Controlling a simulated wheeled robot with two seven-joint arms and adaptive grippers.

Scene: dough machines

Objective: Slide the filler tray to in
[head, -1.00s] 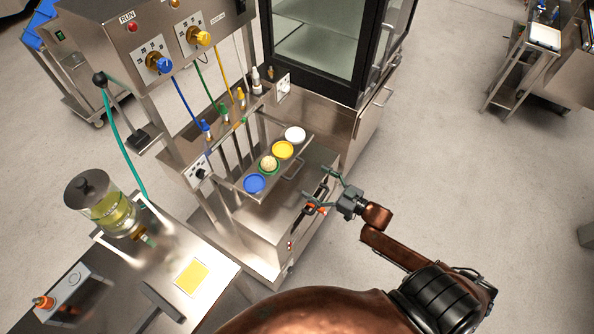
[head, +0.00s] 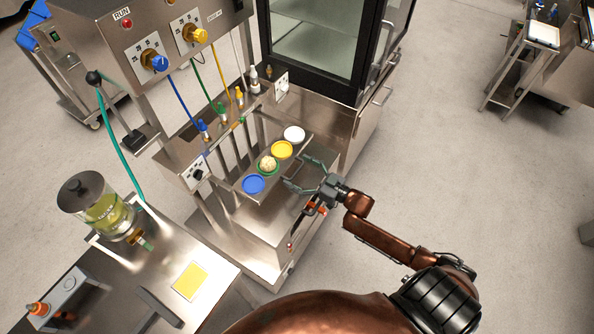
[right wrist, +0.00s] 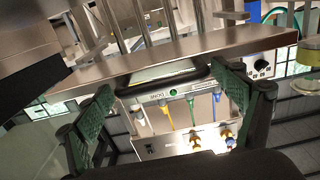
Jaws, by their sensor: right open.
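The filler tray (head: 272,181) is a narrow metal shelf on the front of the dough machine. It carries a row of round pieces: blue (head: 254,184), green with a pale dough ball (head: 268,166), yellow (head: 282,149) and white (head: 294,134). My right gripper (head: 294,169) is open at the tray's front long side, one finger toward each end. In the right wrist view, a dark rounded handle (right wrist: 165,83) lies between the spread fingers, below a metal edge (right wrist: 200,56); contact cannot be told. My left gripper is not in view.
A metal housing lies below the tray. A side table at lower left holds a yellow sheet (head: 191,281) and a jar of yellow-green liquid (head: 105,212). A glass-fronted cabinet (head: 315,45) stands behind.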

